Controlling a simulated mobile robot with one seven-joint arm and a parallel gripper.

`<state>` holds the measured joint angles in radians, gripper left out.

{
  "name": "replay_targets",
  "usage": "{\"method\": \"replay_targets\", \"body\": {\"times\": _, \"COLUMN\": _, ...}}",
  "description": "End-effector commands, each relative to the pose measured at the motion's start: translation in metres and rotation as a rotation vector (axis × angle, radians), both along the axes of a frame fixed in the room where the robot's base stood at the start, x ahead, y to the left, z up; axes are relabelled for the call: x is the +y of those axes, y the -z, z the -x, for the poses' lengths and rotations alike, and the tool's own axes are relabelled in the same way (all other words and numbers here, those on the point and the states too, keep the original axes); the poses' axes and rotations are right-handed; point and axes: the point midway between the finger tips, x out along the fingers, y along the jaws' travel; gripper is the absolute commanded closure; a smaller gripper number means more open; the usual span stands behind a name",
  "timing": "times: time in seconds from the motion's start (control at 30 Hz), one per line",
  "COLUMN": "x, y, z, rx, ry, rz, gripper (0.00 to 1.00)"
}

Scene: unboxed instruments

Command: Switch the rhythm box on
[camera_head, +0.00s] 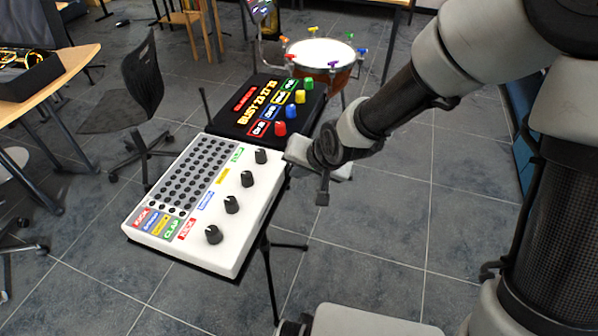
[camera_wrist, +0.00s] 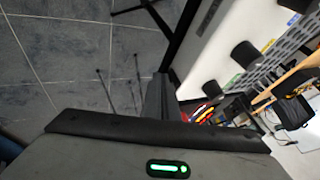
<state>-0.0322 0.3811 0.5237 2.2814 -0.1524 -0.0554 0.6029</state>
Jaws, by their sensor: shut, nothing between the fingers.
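The white rhythm box (camera_head: 205,205) sits on a black stand at left of centre in the head view. It has a grid of grey pads, four black knobs along its right side and coloured labels such as KICK and CLAP. No switch can be made out clearly. In the wrist view the white box (camera_wrist: 222,45) fills the upper right, with black knobs showing. My gripper (camera_head: 322,197) is shut and empty, pointing down just right of the box's far right corner, apart from the knobs. Its dark fingers (camera_wrist: 160,98) show in the wrist view.
A black box (camera_head: 262,105) with lit red and yellow text and coloured knobs adjoins the far end. A drum (camera_head: 320,55) stands behind it. A black chair (camera_head: 135,85) and a wooden table (camera_head: 70,65) are at left. Tiled floor right of the stand is clear.

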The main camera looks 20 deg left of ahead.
Motion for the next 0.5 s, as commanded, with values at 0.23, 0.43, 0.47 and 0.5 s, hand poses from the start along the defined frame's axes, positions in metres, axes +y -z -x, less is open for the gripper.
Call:
{"method": "replay_targets", "body": {"times": 0.23, "x": -0.0002, "y": -0.0003, "z": -0.0002, "rx": 0.001, "ry": 0.0, "rz": -0.006, "gripper": 1.0}}
{"method": "replay_targets", "body": {"times": 0.43, "x": 0.0038, "y": 0.003, "z": -0.0002, "rx": 0.002, "ry": 0.002, "rz": -0.09, "gripper": 1.0}}
{"method": "replay_targets", "body": {"times": 0.47, "x": 0.0055, "y": 0.0028, "z": 0.0, "rx": -0.001, "ry": 0.002, "rz": -0.105, "gripper": 1.0}}
{"method": "replay_targets", "body": {"times": 0.5, "x": 0.0065, "y": 0.0031, "z": -0.0003, "rx": -0.004, "ry": 0.001, "rz": -0.121, "gripper": 1.0}}
